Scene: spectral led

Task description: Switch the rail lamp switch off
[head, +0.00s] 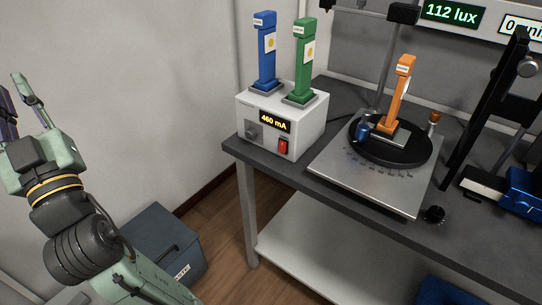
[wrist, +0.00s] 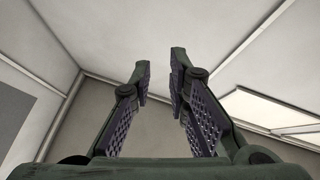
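A red rocker switch (head: 283,146) is on the front of a white supply box (head: 305,133) at the back left end of the bench. A lit display (head: 275,120) beside the switch reads 460 mA, and a dark knob (head: 252,131) is on its left. No label naming the rail lamp is readable, so I cannot tell for certain that this is its switch. My gripper (head: 9,85) is raised at the far left, well apart from the box. In the wrist view my gripper (wrist: 161,68) has its fingers apart with nothing between them.
Blue (head: 265,55) and green (head: 304,62) lamp posts stand on the box. An orange post (head: 400,90) stands on a black turntable (head: 365,150) over a metal plate (head: 345,182). A black panel (head: 485,115) is at right. A grey case (head: 155,243) is on the floor.

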